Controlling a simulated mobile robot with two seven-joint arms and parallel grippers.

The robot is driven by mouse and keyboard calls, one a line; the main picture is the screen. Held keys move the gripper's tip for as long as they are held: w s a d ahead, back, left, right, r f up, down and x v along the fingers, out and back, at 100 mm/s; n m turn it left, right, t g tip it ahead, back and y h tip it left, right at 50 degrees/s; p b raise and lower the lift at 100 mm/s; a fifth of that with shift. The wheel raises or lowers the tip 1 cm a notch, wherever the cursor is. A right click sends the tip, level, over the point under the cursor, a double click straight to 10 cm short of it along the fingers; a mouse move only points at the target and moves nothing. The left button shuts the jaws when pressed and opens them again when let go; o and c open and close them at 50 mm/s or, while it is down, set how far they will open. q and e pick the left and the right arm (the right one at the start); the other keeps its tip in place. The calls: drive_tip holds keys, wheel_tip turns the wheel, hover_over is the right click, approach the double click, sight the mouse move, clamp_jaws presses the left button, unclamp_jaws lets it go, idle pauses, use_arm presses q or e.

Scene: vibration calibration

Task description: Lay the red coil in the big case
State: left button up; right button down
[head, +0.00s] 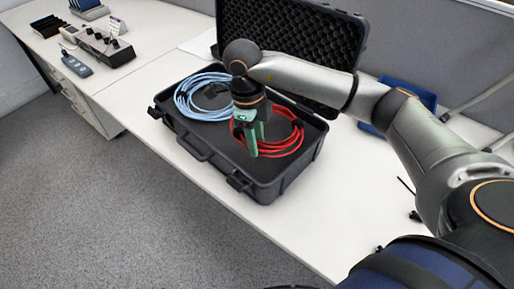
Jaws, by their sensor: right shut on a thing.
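The big case (212,163) lies open on the white table, its foam-lined lid (290,45) tilted up at the back. The red coil (290,140) shows over the right part of the case's tray. My right gripper (253,145) reaches in from the right, points down and is shut on the red coil at its left side. I cannot tell whether the coil touches the case floor. A light blue coil (190,101) lies in the left part of the case. My left gripper is not in view.
A blue bin (413,92) stands behind my right arm. A power strip or device with plugs (105,50) and a grey handset (76,66) lie at the far left.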

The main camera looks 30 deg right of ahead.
drive_tip(key=shift+w+d+f, duration=0.3)
drive_tip(key=shift+f, duration=0.2)
wheel_tip(320, 180, down, 3)
drive_tip(key=shift+f, duration=0.1)
drive_tip(key=c, duration=0.5)
unclamp_jaws()
drive_tip(key=r, duration=0.8)
drive_tip(key=w+a+r, duration=0.1)
drive_tip(key=r, duration=0.3)
drive_tip(key=shift+p, duration=0.35)
drive_tip(key=shift+w, duration=0.1)
